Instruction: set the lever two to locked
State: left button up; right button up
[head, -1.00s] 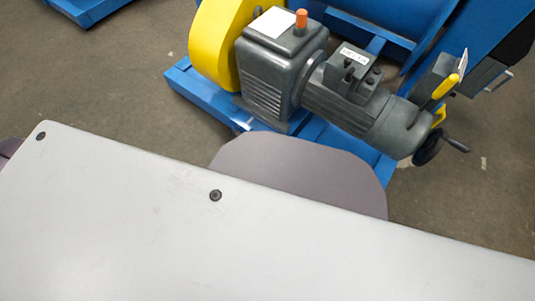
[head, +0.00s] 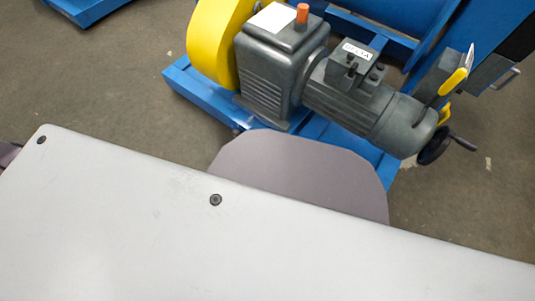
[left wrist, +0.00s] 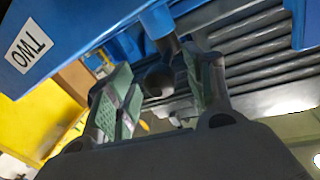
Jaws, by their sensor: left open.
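A white label reading TWO (left wrist: 29,46) is on a blue panel at the upper left of the left wrist view. A dark round knob (left wrist: 160,79) on a short stem, which looks like the end of lever two, hangs below a blue part. My left gripper (left wrist: 160,88) is open, with its green-padded fingers on either side of the knob. I cannot tell whether either pad touches it. The rest of the lever and its setting are not clear. My right gripper is not in view.
In the head view, a grey gear motor (head: 345,95) with a yellow guard (head: 213,45) sits on a blue frame (head: 203,88). A yellow-handled part (head: 453,82) and a black handwheel (head: 433,147) are at its right end. Grey ribbed bars (left wrist: 255,50) lie behind the knob in the wrist view.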

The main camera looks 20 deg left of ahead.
pick_arm(q)
jog(key=shift+w+d, duration=0.15)
jog(key=shift+w, duration=0.1)
grip_shut()
dwell(0.3)
